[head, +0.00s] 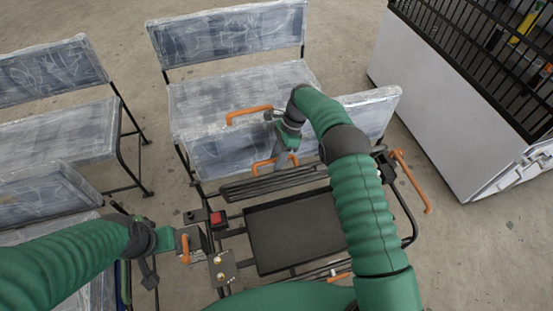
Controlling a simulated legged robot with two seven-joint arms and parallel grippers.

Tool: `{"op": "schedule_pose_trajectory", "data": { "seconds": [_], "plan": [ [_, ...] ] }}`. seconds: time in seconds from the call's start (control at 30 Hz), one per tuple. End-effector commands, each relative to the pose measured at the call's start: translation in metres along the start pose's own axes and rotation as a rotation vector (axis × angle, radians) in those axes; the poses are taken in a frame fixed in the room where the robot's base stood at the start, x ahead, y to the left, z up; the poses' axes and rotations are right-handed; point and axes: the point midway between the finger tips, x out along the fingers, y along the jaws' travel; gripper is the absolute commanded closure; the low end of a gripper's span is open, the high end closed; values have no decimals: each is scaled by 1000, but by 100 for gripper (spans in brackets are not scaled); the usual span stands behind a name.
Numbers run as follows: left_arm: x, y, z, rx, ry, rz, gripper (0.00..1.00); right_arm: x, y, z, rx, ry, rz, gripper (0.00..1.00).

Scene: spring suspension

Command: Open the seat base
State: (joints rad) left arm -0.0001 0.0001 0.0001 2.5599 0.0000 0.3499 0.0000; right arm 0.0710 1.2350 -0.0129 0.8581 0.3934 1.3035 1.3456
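A plastic-wrapped grey seat (235,85) stands at the upper middle, with a wrapped panel (222,152) across its front. I cannot tell which part is the seat base. An upper orange handle (248,112) is by the panel's top edge. My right gripper (272,165) points down in front of the panel, close to a lower orange handle (263,163). Its fingers are small and partly hidden, so contact is unclear. My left gripper (178,240) is at the lower left, beside an orange handle (185,249). Its finger opening is not clear.
A dark metal frame with a flat black plate (293,232) is below the panel. A red button box (216,219) sits at its left. More wrapped seats (55,135) stand at left. A white cabinet (440,110) with black bars is at right. Concrete floor is open between.

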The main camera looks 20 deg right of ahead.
Motion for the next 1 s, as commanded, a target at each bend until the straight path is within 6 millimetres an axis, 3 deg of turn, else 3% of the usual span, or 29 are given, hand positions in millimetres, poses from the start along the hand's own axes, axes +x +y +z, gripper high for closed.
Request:
{"op": "schedule_pose_trajectory", "data": {
  "seconds": [0.47,0.57,0.83,1.0],
  "plan": [
    [-1,0,0,0,0,0,64,-8,0,2,-1,-3,-1,62],
    [-1,0,0,0,0,0,64,-23,-1,2,0,-2,-3,62],
    [-8,0,-2,0,0,0,64,-98,-3,-1,1,0,-2,62],
    [-17,0,-4,0,0,0,64,-115,-4,0,1,-1,2,62]
  ]
}}
